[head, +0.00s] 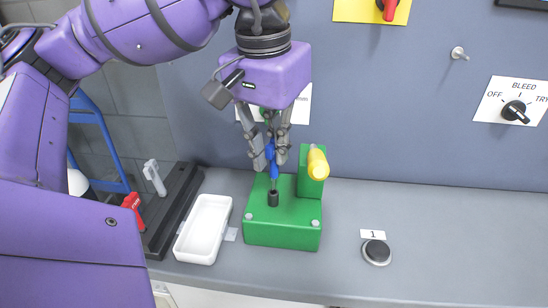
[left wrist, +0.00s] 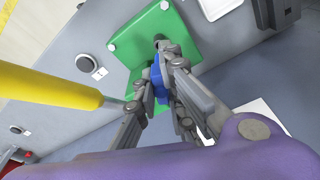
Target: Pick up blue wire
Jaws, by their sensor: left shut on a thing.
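The blue wire (head: 272,158) is a short blue piece between the fingers of my left gripper (head: 270,165). The gripper points down and is shut on the wire. The wire also shows between the fingers in the left wrist view (left wrist: 159,82). Below it, a small black socket (head: 273,198) stands on top of a green block (head: 265,232). I cannot tell whether the wire's lower end touches the socket. My right gripper is in neither view.
A yellow cylinder (head: 318,164) sticks out of the green block's upright part, right of my gripper. A white tray (head: 204,228) and a black rack (head: 172,215) with red and white handles are to the left. A black button (head: 376,251) is at the right.

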